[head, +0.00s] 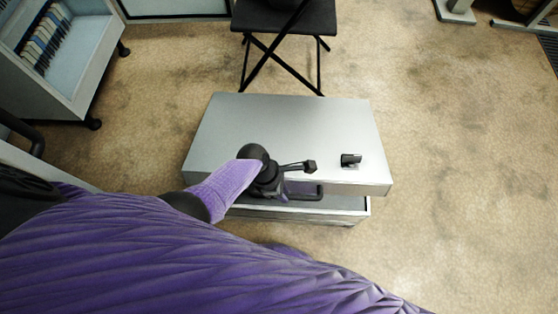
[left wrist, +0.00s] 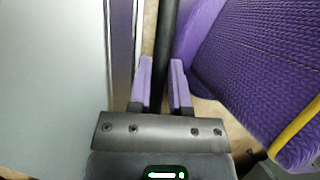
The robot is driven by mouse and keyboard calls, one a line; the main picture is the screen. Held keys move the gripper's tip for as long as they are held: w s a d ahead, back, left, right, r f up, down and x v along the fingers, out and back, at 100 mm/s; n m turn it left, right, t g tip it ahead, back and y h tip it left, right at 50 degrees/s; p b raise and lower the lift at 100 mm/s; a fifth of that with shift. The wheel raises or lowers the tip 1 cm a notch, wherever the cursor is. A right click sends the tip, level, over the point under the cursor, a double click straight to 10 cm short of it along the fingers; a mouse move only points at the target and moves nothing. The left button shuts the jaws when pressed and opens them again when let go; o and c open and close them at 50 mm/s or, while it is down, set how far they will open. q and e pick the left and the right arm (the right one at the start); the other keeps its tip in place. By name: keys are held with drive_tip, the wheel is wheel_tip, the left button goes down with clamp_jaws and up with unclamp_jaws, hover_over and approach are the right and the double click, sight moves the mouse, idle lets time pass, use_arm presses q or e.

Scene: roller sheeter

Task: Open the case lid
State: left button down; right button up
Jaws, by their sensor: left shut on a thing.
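The grey case (head: 340,213) sits on the carpet, partly covered by its broad silver lid (head: 270,125). The lid's front edge stands a little above the base, with a dark gap between them. A black handle (head: 318,192) is at the lid's front edge. My left gripper (head: 290,190) is at this handle. In the left wrist view, the purple fingers of my left gripper (left wrist: 160,80) are shut on the dark handle bar (left wrist: 166,35), beside the silver lid (left wrist: 50,80). My right gripper is not in view.
A small black fitting (head: 350,160) sits on the lid's right part. A black folding stool (head: 285,20) stands just behind the case. A grey cart (head: 75,70) stands at upper left. The carpet (head: 460,170) to the right is clear.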

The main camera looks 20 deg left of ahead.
use_arm(q)
drive_tip(key=shift+g+h, duration=0.3)
drive_tip(key=shift+g, duration=0.5)
drive_tip(key=w+r, duration=0.2)
drive_tip(key=r, duration=0.1)
drive_tip(key=w+a+r+p, duration=0.1)
drive_tip(key=r, duration=0.2)
drive_tip(key=w+r+p, duration=0.1)
drive_tip(key=w+r, duration=0.1)
drive_tip(key=shift+w+a+r, duration=0.35)
drive_tip(key=shift+a+r, duration=0.05)
drive_tip(key=shift+w+a+r, duration=0.15)
drive_tip(key=shift+w+r, duration=0.2)
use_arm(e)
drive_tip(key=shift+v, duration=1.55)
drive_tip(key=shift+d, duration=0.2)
